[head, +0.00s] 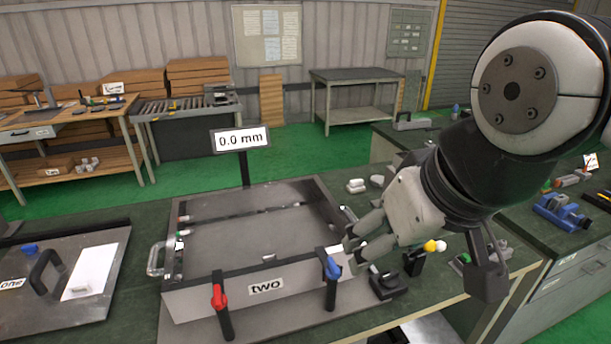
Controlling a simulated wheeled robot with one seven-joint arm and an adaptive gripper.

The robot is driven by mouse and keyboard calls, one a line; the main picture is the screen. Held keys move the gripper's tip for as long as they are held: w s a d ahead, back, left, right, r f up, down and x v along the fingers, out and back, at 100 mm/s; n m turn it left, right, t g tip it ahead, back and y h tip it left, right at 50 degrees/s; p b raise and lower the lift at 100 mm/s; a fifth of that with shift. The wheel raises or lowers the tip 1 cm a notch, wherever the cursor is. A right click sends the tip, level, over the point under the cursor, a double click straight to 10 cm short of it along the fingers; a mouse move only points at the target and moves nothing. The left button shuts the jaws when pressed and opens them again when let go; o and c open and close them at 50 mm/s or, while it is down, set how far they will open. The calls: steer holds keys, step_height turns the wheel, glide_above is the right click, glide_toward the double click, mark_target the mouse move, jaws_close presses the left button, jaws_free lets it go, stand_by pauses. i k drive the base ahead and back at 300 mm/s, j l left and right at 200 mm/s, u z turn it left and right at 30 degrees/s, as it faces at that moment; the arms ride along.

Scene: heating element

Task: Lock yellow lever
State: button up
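A yellow knob (430,246) with a white end shows just right of my gripper, by a black clamp-like part (413,264) on the bench. My arm and gripper partly hide this area, so I cannot see how the yellow part is mounted or whether it is locked. My gripper (352,246) points left and down over the right front corner of the metal box labelled "two" (190,303). Its fingers are left of the yellow knob and close to the blue lever (332,268). I cannot tell whether they touch anything or how far apart they are.
A red lever (218,298) stands upright at the box's front. A sign (240,139) reads "0.0 mm" behind it. A panel labelled "one" (100,242) with a black handle lies at left. A black-based part (388,284) sits right of the box. Blue tooling (562,213) lies far right.

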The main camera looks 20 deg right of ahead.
mark_target(421, 250)
steer(key=z, duration=0.75)
steer(key=i+l+u, duration=0.15)
steer(key=l+u, duration=0.15)
steer(key=l, duration=0.2)
steer(key=i+l, duration=0.1)
steer(key=i+j+u, duration=0.15)
steer(key=i+j, duration=0.2)
steer(key=i, duration=0.1)
